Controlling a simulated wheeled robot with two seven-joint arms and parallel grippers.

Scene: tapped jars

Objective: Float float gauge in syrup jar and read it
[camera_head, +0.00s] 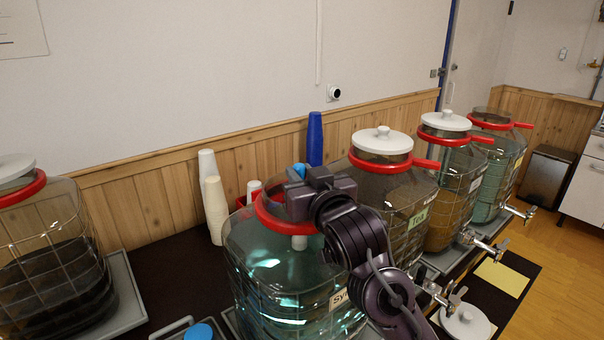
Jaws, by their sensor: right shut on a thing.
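The syrup jar (270,285) is a large clear jar with bluish liquid, a red collar and a label whose start reads "Sy". Its mouth is open. My right gripper (300,195) is over the mouth, its arm reaching in from the lower right. It is shut on the float gauge, of which a blue top (299,170) shows behind the jaws and a pale lower part (299,242) shows below, inside the jar. The gripper hides the gauge's middle. I cannot tell whether the gauge touches the liquid, and no reading is visible. My left gripper is out of view.
Lidded jars (395,195) stand to the right with taps; the farthest looks open. A dark jar (50,260) stands at left. White cups (214,205) and blue cups (315,140) stand behind. A white lid (466,322) and a yellow sheet (503,278) lie front right.

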